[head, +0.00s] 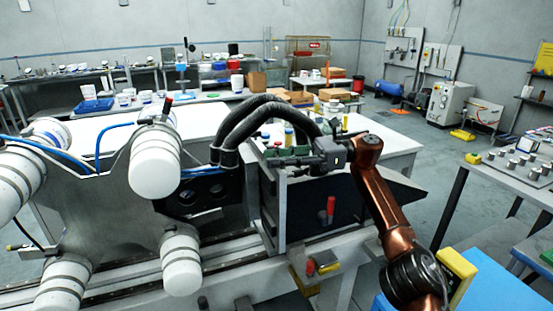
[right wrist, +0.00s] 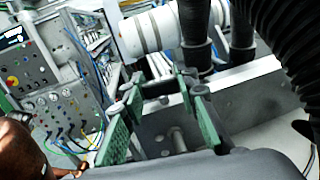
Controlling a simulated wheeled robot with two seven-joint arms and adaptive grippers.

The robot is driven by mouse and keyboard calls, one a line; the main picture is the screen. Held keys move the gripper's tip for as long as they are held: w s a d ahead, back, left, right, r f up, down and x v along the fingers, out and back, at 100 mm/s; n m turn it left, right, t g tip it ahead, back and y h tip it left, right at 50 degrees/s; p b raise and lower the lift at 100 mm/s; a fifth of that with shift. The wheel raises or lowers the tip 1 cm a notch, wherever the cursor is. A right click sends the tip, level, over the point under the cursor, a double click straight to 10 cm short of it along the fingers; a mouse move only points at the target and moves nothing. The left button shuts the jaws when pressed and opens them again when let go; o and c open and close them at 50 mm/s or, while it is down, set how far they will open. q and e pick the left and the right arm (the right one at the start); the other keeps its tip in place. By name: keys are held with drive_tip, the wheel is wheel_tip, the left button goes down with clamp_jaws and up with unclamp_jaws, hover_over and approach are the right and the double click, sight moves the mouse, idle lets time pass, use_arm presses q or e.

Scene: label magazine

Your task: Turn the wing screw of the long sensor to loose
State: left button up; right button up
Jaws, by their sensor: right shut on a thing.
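My right gripper (head: 268,161) reaches in from the right on the copper-coloured arm, level with the top of the grey post of the machine. In the right wrist view its two green-padded fingers (right wrist: 160,100) stand some way apart, with small grey metal parts between them. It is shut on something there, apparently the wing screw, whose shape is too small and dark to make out. The long sensor cannot be told apart from the dark metal parts around the fingers. My left gripper is not in view.
Thick black hoses (head: 240,118) arch just above and left of my right gripper. The machine's white rollers (head: 155,160) stand at the left. A red handle (head: 331,206) and a red knob (head: 310,268) sit below. A white table (head: 385,135) lies behind.

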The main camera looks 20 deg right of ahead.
drive_tip(key=o, duration=1.1)
drive_tip(key=shift+o, duration=0.2)
